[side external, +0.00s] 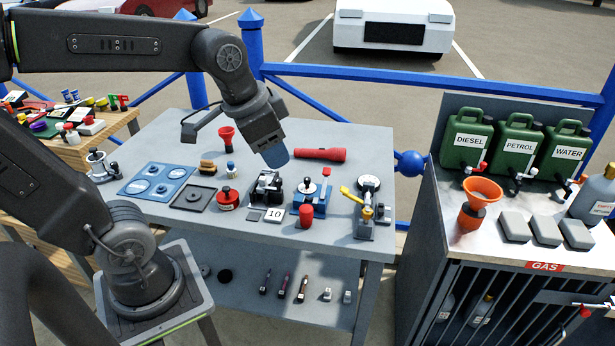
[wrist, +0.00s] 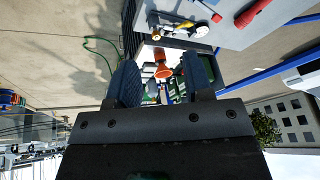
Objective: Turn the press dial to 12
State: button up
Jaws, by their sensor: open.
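A small blue press-like device (side external: 312,196) stands on the grey table, with a pale round dial (side external: 309,187) and a red-topped lever. The dial's marks are too small to read. To its right is a gauge (side external: 368,183) on a stand with a yellow handle; which of the two is the press dial I cannot tell for sure. My gripper (side external: 277,157) is above the back of the table, left of the red torch and apart from the devices. In the wrist view my gripper (wrist: 160,80) is open, with nothing between its dark blue fingers.
A red torch (side external: 320,155) lies behind the devices. A black device (side external: 266,187), a red cylinder (side external: 306,215) and a "10" tile (side external: 274,214) crowd the front. An orange funnel (side external: 480,203) and green cans (side external: 467,140) stand on the right cabinet.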

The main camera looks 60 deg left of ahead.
jog(key=w+a+f+m+g, duration=0.2)
jog(key=w+a+m+g, duration=0.15)
jog(key=w+a, duration=0.6)
jog(key=m+g, duration=0.1)
jog(key=m, duration=0.4)
send_near(307, 178)
jog(key=shift+h, duration=0.3)
notch_tip(307, 178, down, 9)
jog(key=shift+a+f, duration=0.1)
grip_shut()
